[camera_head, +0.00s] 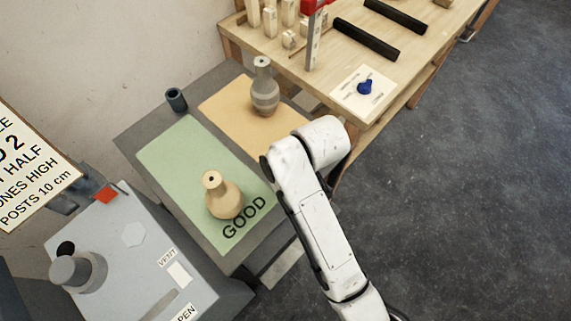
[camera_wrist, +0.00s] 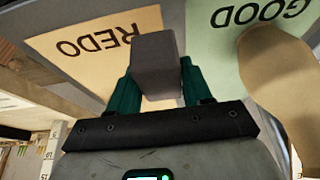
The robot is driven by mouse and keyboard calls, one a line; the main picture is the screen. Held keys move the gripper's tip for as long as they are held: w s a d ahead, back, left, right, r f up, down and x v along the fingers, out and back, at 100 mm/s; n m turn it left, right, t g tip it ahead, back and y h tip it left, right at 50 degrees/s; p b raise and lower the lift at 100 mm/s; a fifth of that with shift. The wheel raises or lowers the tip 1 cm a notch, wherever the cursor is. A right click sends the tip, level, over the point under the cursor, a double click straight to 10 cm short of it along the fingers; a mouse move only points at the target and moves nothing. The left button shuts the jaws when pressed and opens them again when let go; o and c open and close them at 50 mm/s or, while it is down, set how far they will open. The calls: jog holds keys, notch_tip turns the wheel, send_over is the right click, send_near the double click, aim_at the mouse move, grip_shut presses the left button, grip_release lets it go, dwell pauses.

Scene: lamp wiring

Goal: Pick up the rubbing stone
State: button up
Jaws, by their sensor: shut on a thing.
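The rubbing stone, a plain dark grey block (camera_wrist: 154,52), is between the green fingers of my gripper (camera_wrist: 157,82) in the wrist view. The fingers are shut on its two sides. Behind the block are the orange REDO mat (camera_wrist: 75,48) and part of the green GOOD mat (camera_wrist: 215,45). I cannot tell whether the block is clear of the surface below. In the head view my gripper and the block are hidden behind my white arm.
A tan vase (camera_head: 222,197) stands on the green mat (camera_head: 165,150), close to my gripper's right in the wrist view (camera_wrist: 285,75). A grey vase (camera_head: 264,95) stands on the orange mat. A dark cup (camera_head: 176,99) is at the far-left corner. A wooden workbench (camera_head: 320,85) stands behind.

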jog(key=s+r, duration=0.8)
jog(key=s, duration=0.4)
jog(key=shift+b, duration=0.4)
jog(key=shift+s, duration=0.1)
